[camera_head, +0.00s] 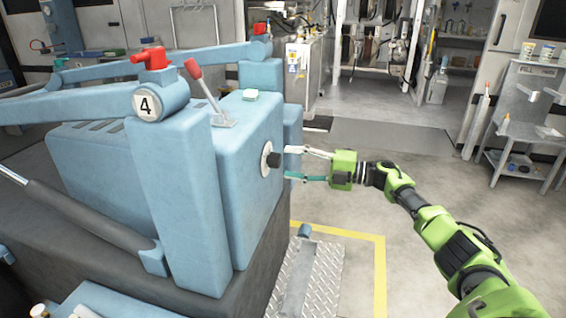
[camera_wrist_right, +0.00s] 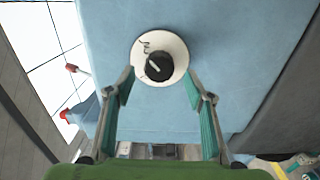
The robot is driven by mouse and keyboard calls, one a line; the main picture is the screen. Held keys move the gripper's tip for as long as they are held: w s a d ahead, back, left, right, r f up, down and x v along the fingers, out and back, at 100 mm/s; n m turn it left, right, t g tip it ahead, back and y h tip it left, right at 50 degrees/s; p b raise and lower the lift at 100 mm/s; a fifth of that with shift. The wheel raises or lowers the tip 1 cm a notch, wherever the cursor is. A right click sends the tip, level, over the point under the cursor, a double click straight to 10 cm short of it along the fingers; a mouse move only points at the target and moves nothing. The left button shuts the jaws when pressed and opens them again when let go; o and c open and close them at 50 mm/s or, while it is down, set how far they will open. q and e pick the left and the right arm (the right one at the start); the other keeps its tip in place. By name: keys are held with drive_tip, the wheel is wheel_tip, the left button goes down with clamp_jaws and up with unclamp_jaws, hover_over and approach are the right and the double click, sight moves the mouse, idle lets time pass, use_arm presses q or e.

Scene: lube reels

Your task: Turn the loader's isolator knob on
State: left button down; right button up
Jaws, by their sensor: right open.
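The isolator knob (camera_head: 273,160) is black and sits on a round white plate (camera_head: 265,157) on the side of the blue loader (camera_head: 228,175). In the wrist view the knob (camera_wrist_right: 159,66) shows a pale line across it and lies near the middle of its plate (camera_wrist_right: 148,42), which has dark markings. My right gripper (camera_head: 288,163) is open, with its two fingers pointing at the knob. In the wrist view the fingertips (camera_wrist_right: 160,86) are spread to either side, just below the knob, and look apart from it. My left gripper is not in view.
A red-handled lever (camera_head: 203,88) and a red cap (camera_head: 152,57) stand on top of the loader. A metal tread step (camera_head: 308,280) is below the gripper. A grey cart (camera_head: 528,110) stands at the right, with open floor between.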

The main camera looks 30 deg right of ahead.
drive_tip(key=v, duration=0.8)
drive_tip(key=shift+s+d, duration=0.1)
